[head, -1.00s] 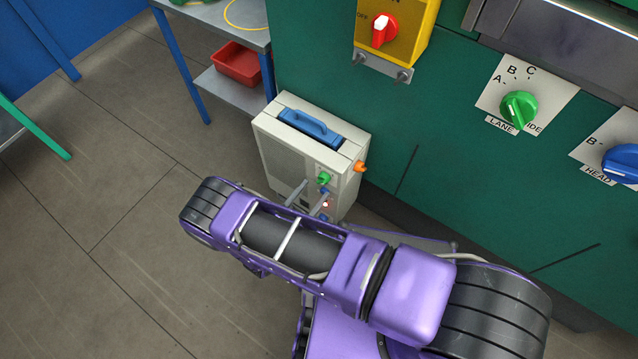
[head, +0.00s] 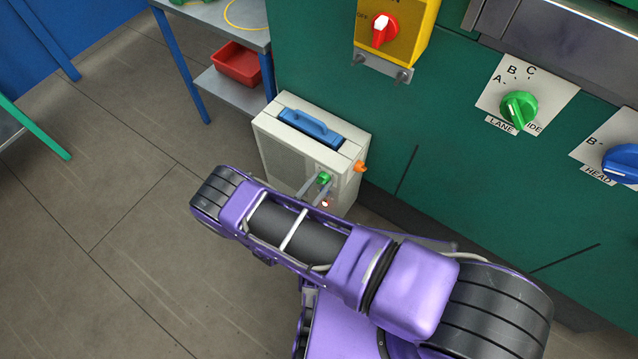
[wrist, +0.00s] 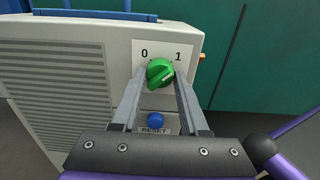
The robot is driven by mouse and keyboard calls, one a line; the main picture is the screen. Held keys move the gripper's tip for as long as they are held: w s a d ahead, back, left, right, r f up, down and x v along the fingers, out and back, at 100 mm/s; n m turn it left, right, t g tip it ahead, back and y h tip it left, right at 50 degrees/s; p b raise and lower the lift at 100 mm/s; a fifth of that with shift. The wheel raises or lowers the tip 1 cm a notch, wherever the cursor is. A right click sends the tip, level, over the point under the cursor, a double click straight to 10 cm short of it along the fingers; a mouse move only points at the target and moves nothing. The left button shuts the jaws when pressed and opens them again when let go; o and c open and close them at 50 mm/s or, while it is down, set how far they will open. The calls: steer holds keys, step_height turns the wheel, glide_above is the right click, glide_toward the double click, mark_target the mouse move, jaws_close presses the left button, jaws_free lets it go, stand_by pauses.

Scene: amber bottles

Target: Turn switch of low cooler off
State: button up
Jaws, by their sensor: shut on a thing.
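The low cooler (head: 275,148) is a beige box with a vent grille and a blue handle on top, standing on the floor against the green wall. Its green switch knob (head: 323,179) is on the front panel; it also shows in the wrist view (wrist: 160,72), between the marks 0 and 1. The knob's pale line slants up to the right, toward the 1 side. My gripper (wrist: 161,77) is shut on the green knob, one finger on each side. In the head view my gripper's fingers (head: 317,187) reach the knob; my arm hides the cooler's lower front.
A blue RESET button (wrist: 156,120) sits just below the knob between my fingers. An orange part (head: 361,167) sticks out of the cooler's right side. A yellow switch box (head: 410,35) and a green lane knob (head: 518,108) are on the wall. Open floor lies left.

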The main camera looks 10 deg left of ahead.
jaws_close()
steer(key=n, duration=1.7)
steer(key=shift+r+n, duration=0.1)
steer(key=shift+n, duration=0.3)
steer(key=shift+s, duration=0.1)
stand_by(0.3)
steer(key=o, duration=1.1)
jaws_free()
steer(key=shift+o, duration=0.2)
